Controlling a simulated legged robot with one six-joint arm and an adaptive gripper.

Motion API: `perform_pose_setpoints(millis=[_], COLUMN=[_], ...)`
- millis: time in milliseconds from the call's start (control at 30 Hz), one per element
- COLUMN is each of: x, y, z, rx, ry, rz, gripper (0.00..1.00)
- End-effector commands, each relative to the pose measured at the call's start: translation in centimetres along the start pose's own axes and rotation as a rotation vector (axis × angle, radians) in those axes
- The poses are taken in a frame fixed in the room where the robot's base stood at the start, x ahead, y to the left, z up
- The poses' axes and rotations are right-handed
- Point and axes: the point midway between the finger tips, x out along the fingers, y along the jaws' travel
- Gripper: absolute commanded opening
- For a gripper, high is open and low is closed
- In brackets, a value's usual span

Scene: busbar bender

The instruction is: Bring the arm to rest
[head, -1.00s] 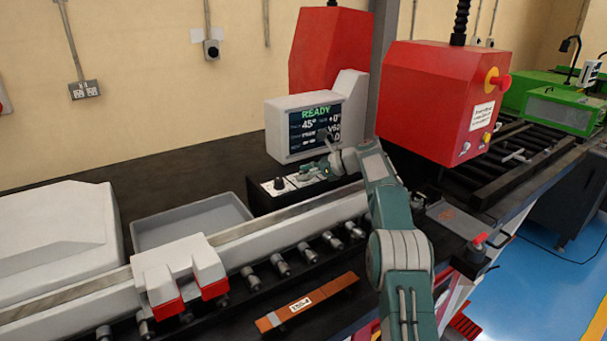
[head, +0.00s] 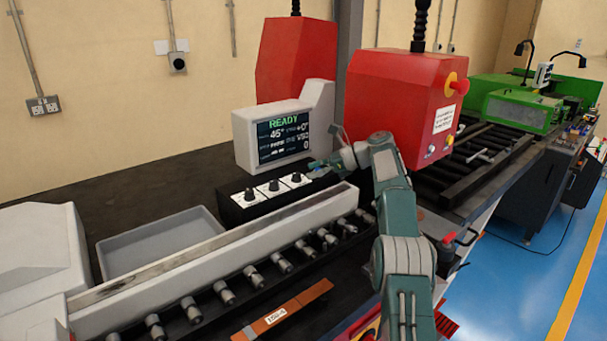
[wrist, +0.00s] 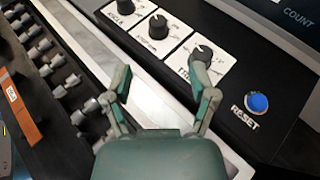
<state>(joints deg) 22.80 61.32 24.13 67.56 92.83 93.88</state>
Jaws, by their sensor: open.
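My arm (head: 405,255) reaches up from the bottom of the head view and bends left at the top. My gripper (head: 318,167) is at the right end of the black knob panel (head: 235,211), just in front of the screen. In the wrist view my gripper (wrist: 165,88) is open with nothing between its fingers. Its right fingertip overlaps the lower edge of the rightmost knob (wrist: 202,55); I cannot tell whether they touch. A blue RESET button (wrist: 257,103) is to the right of the fingers.
The screen (head: 284,138) reads READY and 45°. A red machine head (head: 400,105) stands close behind my arm. A long pale rail (head: 215,255) and a row of rollers (head: 250,273) run in front. A grey tray (head: 160,244) and an orange bar (head: 285,312) lie nearby. Blue floor is open at right.

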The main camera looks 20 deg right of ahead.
Motion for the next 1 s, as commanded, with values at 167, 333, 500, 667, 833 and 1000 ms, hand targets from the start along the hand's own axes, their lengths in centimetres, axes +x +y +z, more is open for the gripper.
perform_pose_setpoints(millis=[167,333,500,667,833,1000], x=[0.0,0.0,0.1,0.4,0.6,0.6], y=[0.0,0.0,0.5,2.3,5.0,8.3], z=[0.0,0.0,1.1,3.7,5.9,7.6], rx=[0.000,0.000,-0.035,-0.144,-0.279,-0.421], ry=[0.000,0.000,0.025,0.103,0.201,0.299], rz=[0.000,0.000,-0.007,-0.022,-0.028,-0.020], gripper=[0.73,0.73,0.73,0.73,0.73,0.73])
